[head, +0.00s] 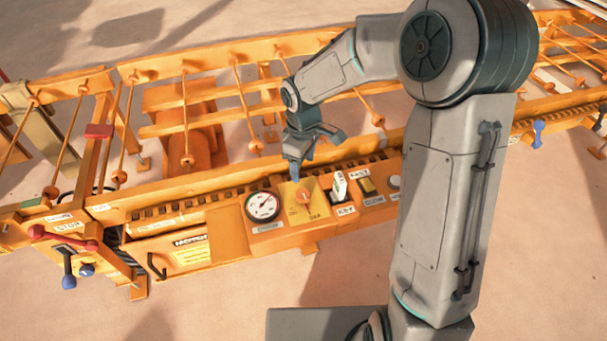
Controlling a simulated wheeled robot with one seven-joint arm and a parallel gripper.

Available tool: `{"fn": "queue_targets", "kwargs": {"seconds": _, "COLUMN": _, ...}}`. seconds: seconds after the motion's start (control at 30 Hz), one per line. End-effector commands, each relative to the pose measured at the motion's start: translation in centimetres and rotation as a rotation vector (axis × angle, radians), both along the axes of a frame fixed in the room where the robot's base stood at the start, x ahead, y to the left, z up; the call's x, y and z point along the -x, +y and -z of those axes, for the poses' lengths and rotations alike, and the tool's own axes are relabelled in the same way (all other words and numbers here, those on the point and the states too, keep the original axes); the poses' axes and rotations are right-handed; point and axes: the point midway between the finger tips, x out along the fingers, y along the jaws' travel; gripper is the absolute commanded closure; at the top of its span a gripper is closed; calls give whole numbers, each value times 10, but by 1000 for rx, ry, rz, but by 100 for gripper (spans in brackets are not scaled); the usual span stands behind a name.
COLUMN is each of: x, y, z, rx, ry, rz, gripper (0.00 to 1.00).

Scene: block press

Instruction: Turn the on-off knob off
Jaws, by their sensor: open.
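The on-off knob (304,198) is a small orange knob on a yellow plate (316,211) on the machine's control panel. Small lettering sits at the plate's lower corners, too small to read for certain. My gripper (293,176) is just above and behind the plate, pointing down. It is open and appears empty, and no contact with the knob shows. The gap between its fingers is hard to make out from this side.
A round gauge (263,206) is left of the knob. A white key switch (339,186) and a yellow button (367,186) are to its right. Orange rails (200,126) with rods run behind. A red-handled lever (62,239) stands at the left. The floor in front is clear.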

Motion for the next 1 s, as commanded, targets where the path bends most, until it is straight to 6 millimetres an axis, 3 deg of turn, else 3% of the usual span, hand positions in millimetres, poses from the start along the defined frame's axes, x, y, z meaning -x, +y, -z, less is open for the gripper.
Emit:
{"fn": "queue_targets", "kwargs": {"seconds": 0.1, "x": 0, "y": 0, "z": -17, "rx": 0, "ry": -2, "rz": -1, "gripper": 39}}
{"fn": "queue_targets", "kwargs": {"seconds": 0.23, "x": 0, "y": 0, "z": -25, "rx": 0, "ry": 0, "rz": 0, "gripper": 39}}
{"fn": "queue_targets", "kwargs": {"seconds": 0.83, "x": 1, "y": -2, "z": -30, "rx": 4, "ry": -3, "rz": 8, "gripper": 39}}
{"fn": "queue_targets", "kwargs": {"seconds": 1.0, "x": 16, "y": -22, "z": -60, "rx": 32, "ry": -33, "rz": 110, "gripper": 39}}
